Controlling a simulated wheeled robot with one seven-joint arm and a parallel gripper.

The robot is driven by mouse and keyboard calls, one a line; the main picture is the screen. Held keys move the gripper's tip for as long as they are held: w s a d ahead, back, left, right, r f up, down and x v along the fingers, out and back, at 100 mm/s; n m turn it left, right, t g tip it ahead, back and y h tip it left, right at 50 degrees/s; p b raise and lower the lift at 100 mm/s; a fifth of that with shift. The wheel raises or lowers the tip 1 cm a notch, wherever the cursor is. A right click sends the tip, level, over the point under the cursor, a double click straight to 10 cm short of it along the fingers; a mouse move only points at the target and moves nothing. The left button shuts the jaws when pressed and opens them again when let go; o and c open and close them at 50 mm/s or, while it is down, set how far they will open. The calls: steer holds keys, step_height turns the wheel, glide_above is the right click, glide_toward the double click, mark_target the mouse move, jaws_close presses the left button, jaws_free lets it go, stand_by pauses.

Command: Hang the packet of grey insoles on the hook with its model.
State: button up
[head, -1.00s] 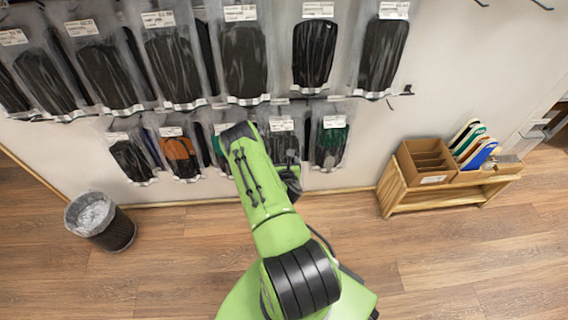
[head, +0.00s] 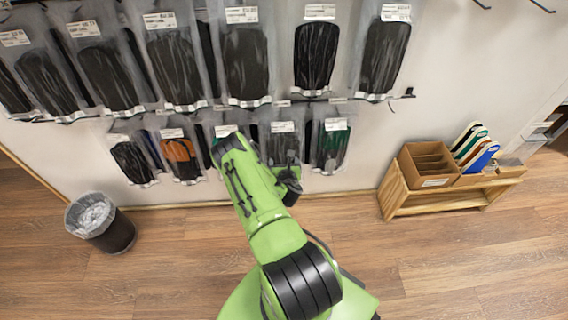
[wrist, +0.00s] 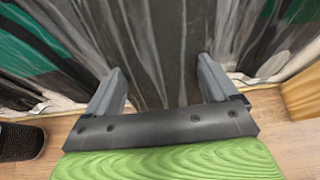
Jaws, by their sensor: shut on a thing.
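A packet of grey insoles (head: 285,146) with a white label shows in the lower row on the wall in the head view, between packets with green insoles. Its lower part is hidden by my arm. In the wrist view, dark grey insole material (wrist: 165,50) fills the space between the fingers. My gripper (wrist: 162,82) is shut on this packet. In the head view, my wrist is in front of the packet's lower end and the fingers are hidden. The hook at the packet's top cannot be made out, so I cannot tell whether the packet is on it.
Green insole packets (head: 332,147) hang close on the right, with an orange and black packet (head: 181,157) to the left. Black insole packets (head: 315,57) hang above. A wooden bench with a cardboard box (head: 428,160) stands right, a waste bin (head: 100,222) left.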

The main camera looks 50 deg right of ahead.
steer(key=shift+f, duration=0.1)
steer(key=o, duration=0.9)
steer(key=shift+c, duration=0.2)
steer(key=p+v, duration=1.2)
steer(key=v, duration=0.3)
steer(key=shift+s+a+r, duration=0.25)
